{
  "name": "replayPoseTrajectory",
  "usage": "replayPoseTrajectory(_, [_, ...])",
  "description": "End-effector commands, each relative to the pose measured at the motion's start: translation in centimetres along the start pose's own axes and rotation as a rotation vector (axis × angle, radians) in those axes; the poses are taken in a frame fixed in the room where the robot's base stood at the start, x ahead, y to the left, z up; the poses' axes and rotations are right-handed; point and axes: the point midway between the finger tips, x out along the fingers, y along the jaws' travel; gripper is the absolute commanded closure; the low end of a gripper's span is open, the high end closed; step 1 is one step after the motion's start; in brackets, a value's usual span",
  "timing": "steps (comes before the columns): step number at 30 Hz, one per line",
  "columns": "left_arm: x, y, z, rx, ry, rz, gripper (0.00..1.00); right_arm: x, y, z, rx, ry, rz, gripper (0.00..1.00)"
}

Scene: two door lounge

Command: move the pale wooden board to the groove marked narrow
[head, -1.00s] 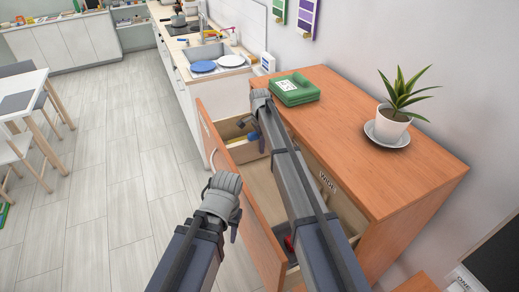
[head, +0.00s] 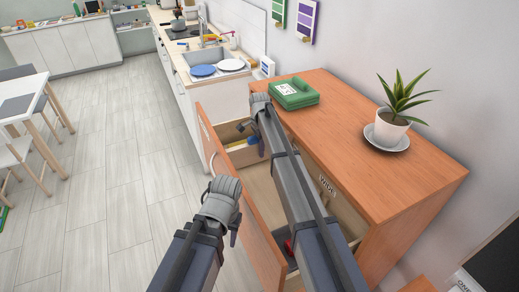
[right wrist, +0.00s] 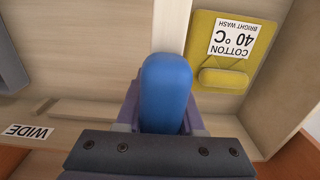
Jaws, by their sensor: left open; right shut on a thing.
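In the right wrist view a blue rounded grip (right wrist: 167,92) sits between the fingers of my right gripper (right wrist: 166,118), which is shut on it. A pale strip, seemingly the top edge of the pale wooden board (right wrist: 172,25), runs up from behind the grip. Whether they are joined is hidden. The right gripper (head: 259,105) is over the open drawer in the head view. No narrow label is readable. My left gripper (head: 222,195) is open and empty outside the drawer front.
A yellow folded cloth (right wrist: 219,55) with a wash tag lies in the drawer. The drawer front (head: 235,185) stands between my arms. A green box (head: 293,94) and a potted plant (head: 391,125) stand on the cabinet top (head: 350,150).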

Motion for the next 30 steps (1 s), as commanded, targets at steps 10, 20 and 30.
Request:
replayPoseTrajectory(10, [0.2,0.0,0.0,0.000,0.000,0.000,0.54,0.2,0.0,0.0,0.000,0.000,0.000,1.00])
replayPoseTrajectory(20, [0.9,0.1,-0.1,0.000,0.000,0.000,0.54,0.9,0.0,0.0,0.000,0.000,0.000,1.00])
replayPoseTrajectory(30, [1.8,0.2,-0.1,-0.001,0.000,0.000,0.54,1.8,0.0,0.0,0.000,0.000,0.000,1.00])
